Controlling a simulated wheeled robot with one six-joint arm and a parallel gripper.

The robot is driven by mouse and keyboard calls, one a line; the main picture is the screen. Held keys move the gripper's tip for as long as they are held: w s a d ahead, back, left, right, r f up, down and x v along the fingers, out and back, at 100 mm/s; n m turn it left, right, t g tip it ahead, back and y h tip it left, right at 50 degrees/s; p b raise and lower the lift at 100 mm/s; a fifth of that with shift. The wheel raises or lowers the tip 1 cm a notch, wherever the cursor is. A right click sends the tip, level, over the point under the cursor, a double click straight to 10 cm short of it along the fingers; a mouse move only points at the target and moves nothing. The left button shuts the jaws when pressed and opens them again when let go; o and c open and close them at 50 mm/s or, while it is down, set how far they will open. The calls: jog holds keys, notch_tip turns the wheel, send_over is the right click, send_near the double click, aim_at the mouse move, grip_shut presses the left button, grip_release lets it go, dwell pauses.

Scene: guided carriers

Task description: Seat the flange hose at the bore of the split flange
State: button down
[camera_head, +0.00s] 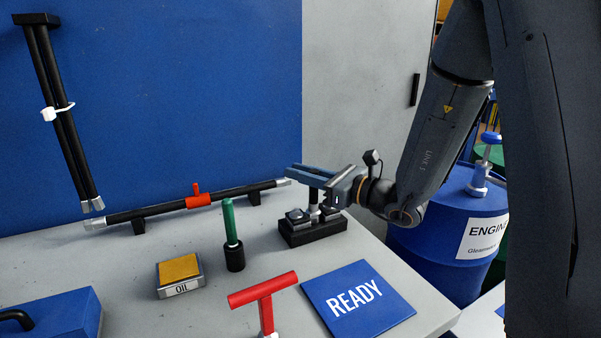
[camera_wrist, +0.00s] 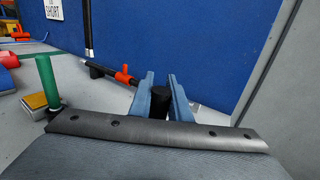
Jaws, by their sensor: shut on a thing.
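My gripper (camera_head: 308,176) reaches in from the right with its two blue fingers level above the split flange. In the wrist view the fingers (camera_wrist: 160,86) are closed on a short black cylinder (camera_wrist: 160,101), which I take to be the flange hose. In the head view the hose (camera_head: 314,195) stands upright below the fingers, its lower end pale. The split flange (camera_head: 313,234) is a black block with grey pieces on top, near the back right of the bench. The hose's lower end is at the middle of the flange; I cannot tell if it is in the bore.
A black bar with a red valve (camera_head: 199,202) lies behind, left of the flange. A green-handled tool (camera_head: 231,222), an oil pad (camera_head: 180,271), a red T-handle (camera_head: 264,293) and a blue READY mat (camera_head: 357,299) are nearby. Hoses (camera_head: 67,130) hang on the blue wall.

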jog(key=c, duration=1.6)
grip_release()
jog(key=b+v, duration=0.1)
jog(key=v, duration=0.7)
jog(key=shift+b, duration=0.35)
jog(key=shift+a, duration=0.1)
